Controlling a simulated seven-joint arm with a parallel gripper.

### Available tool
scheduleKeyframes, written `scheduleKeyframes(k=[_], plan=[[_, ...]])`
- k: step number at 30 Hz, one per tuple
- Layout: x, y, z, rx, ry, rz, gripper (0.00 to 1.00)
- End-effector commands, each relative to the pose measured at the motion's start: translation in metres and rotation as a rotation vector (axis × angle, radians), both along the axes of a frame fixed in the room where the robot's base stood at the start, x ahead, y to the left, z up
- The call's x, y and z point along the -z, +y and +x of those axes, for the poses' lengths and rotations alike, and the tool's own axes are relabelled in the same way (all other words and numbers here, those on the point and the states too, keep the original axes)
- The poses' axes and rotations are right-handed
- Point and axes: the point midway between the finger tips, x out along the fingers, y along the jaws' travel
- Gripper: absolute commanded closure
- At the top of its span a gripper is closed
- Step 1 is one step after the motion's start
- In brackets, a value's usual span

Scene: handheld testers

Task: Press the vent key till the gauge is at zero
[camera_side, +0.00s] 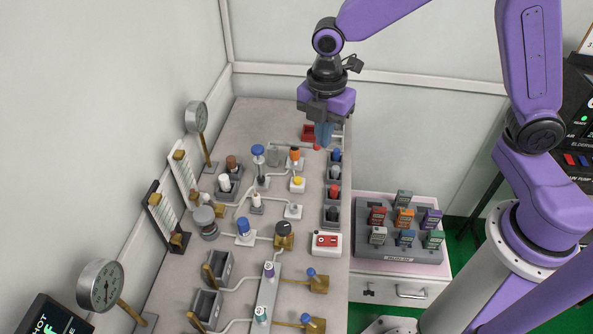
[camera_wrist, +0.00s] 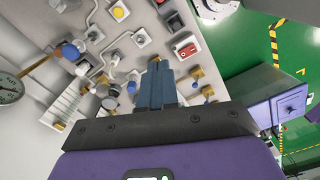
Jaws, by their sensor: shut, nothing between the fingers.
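My gripper (camera_side: 323,140) is at the far right end of the bench, above it, fingers pointing down and shut with nothing between them. The blue fingers also show in the wrist view (camera_wrist: 157,88). A round dial gauge (camera_side: 100,286) stands at the near left and a second one (camera_side: 196,117) at the far left; their needles are too small to read. No key carries a readable vent label. A yellow button on a white box (camera_side: 297,182) and a white box with a pale top (camera_side: 293,211) sit mid-bench. A small red part (camera_side: 316,147) shows just below the fingertips; whether they touch is unclear.
Pipes, blue-topped valves (camera_side: 245,228) and two slanted scales (camera_side: 165,213) crowd the bench. A red switch box (camera_side: 326,243) sits at its right edge, below a rack (camera_side: 331,215) of plugs. A grey tray of handheld testers (camera_side: 400,253) stands right of the bench.

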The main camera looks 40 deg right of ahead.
Motion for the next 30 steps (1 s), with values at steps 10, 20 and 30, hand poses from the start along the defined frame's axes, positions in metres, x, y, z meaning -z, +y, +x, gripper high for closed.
scheduleKeyframes(k=[10,20,30], plan=[[0.054,-0.002,0.089,-0.321,0.028,-0.019,1.0],[0.068,-0.006,0.108,-0.411,0.033,-0.021,1.0],[0.071,-0.006,0.108,-0.409,0.034,-0.021,1.0]])
